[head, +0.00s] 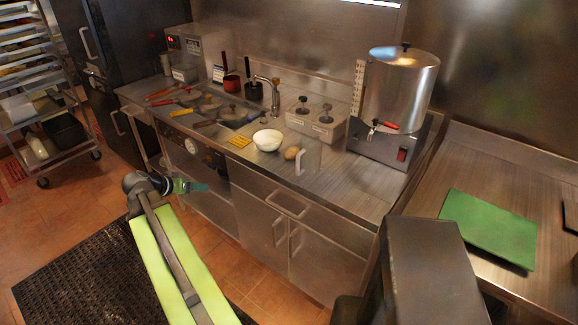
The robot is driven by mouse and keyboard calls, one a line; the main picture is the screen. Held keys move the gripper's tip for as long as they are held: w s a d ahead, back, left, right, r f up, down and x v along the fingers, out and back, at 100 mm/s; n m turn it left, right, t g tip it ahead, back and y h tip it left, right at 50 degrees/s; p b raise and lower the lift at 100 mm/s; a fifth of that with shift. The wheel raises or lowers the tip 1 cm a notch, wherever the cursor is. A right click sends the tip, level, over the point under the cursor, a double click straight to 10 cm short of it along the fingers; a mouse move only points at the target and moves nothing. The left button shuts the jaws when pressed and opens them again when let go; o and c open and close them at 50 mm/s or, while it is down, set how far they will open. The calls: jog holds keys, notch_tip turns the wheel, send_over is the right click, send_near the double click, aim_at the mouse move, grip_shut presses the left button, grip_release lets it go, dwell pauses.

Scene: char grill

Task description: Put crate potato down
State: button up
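A brown, potato-like object (291,153) rests on the steel counter (345,190), just right of a white bowl (267,140). It sits beside a clear jug-like container with a pale handle (299,162). My gripper (203,187) is in front of the counter, below its top edge and to the left of the potato, well apart from it. Its teal fingers point right, and nothing shows held in them. The fingers are too small to tell whether they are open or shut. No crate is clearly visible on the counter.
A large steel urn (402,90) stands at the counter's back right. Pans (235,115) and utensils lie at the left, with a two-lidded steel container (317,118) behind the potato. A green board (489,228) lies on the right counter. The counter's front right is clear.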

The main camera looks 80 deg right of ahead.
jog(key=s+d+m+g+h+b, duration=0.1)
jog(key=s+d+m+g, duration=0.15)
jog(key=s+d, duration=0.6)
jog(key=m+g+h+b, duration=0.1)
jog(key=m+g+h, duration=0.1)
jog(key=m, duration=0.2)
send_near(287, 156)
jog(key=b+x, duration=0.4)
jog(key=b, duration=0.1)
jog(key=shift+s+d, duration=0.15)
jog(key=shift+d, duration=0.15)
jog(key=shift+s+d, duration=0.3)
jog(key=shift+d, duration=0.1)
jog(key=x, duration=0.1)
jog(key=b+x, duration=0.1)
jog(key=x, duration=0.1)
jog(key=b+x, duration=0.1)
jog(key=x, duration=0.1)
jog(key=shift+w+d+f, duration=0.1)
jog(key=shift+f, duration=0.2)
jog(key=shift+r, duration=0.1)
grip_shut()
notch_tip(287, 156, up, 10)
jog(key=p, duration=1)
jog(key=shift+r, duration=0.2)
